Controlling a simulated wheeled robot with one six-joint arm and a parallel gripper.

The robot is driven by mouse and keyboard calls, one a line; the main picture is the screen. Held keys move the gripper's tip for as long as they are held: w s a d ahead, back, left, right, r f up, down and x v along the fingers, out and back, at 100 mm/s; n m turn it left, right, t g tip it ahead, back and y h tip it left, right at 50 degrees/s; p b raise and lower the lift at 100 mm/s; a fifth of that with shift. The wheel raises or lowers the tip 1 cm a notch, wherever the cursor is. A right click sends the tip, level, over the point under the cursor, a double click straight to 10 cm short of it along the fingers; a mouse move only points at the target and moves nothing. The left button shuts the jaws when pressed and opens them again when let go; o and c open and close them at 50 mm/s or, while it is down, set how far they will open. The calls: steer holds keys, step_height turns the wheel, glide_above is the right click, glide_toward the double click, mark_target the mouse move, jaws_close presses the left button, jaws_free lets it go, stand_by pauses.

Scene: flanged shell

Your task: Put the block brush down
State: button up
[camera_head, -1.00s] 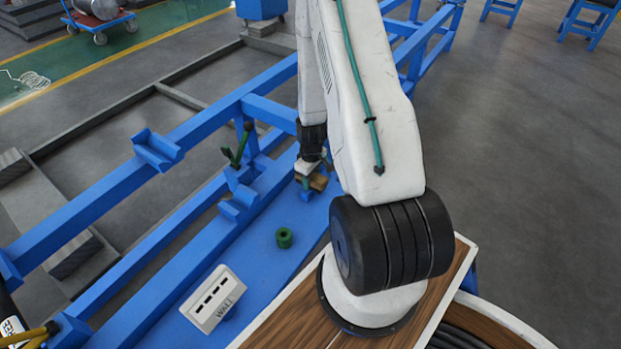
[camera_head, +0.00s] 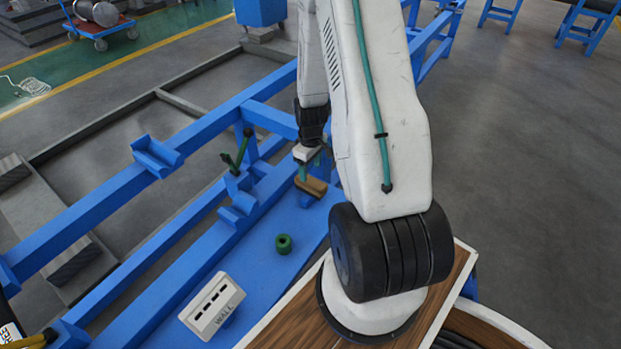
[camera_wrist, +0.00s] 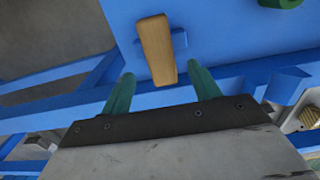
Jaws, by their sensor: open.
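The block brush, a tan wooden block (camera_head: 311,187), sits at the far end of the blue work surface (camera_head: 262,262), just below my gripper (camera_head: 308,168). A small blue piece shows under it, so I cannot tell exactly what bears it. In the wrist view the brush (camera_wrist: 156,48) lies lengthwise beyond and between the two green fingertips of my gripper (camera_wrist: 160,76). The fingers are spread wide with nothing between them, and look apart from the wood. The underside of the brush is hidden.
A green ring-shaped piece (camera_head: 284,244) stands on the blue surface nearer me. A white slotted box marked WALL (camera_head: 212,306) is at the near left. Blue rails with brackets (camera_head: 157,156) and a dark green upright handle (camera_head: 237,150) run along the left.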

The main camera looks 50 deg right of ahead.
step_height(320, 180, up, 4)
step_height(320, 180, up, 12)
steer(key=r, duration=0.1)
glide_above(310, 181)
steer(key=w+a, duration=0.1)
steer(key=a, duration=0.6)
steer(key=s+a+r, duration=0.3)
steer(key=a+r, duration=0.5)
steer(key=r, duration=0.2)
steer(key=s+a+r, duration=0.5)
steer(key=s, duration=0.3)
steer(key=s+a+r+m+t, duration=0.1)
steer(key=s+a+r, duration=0.4)
steer(key=s, duration=0.3)
steer(key=shift+a+m, duration=0.2)
steer(key=shift+m, duration=0.1)
steer(key=shift+w, duration=0.1)
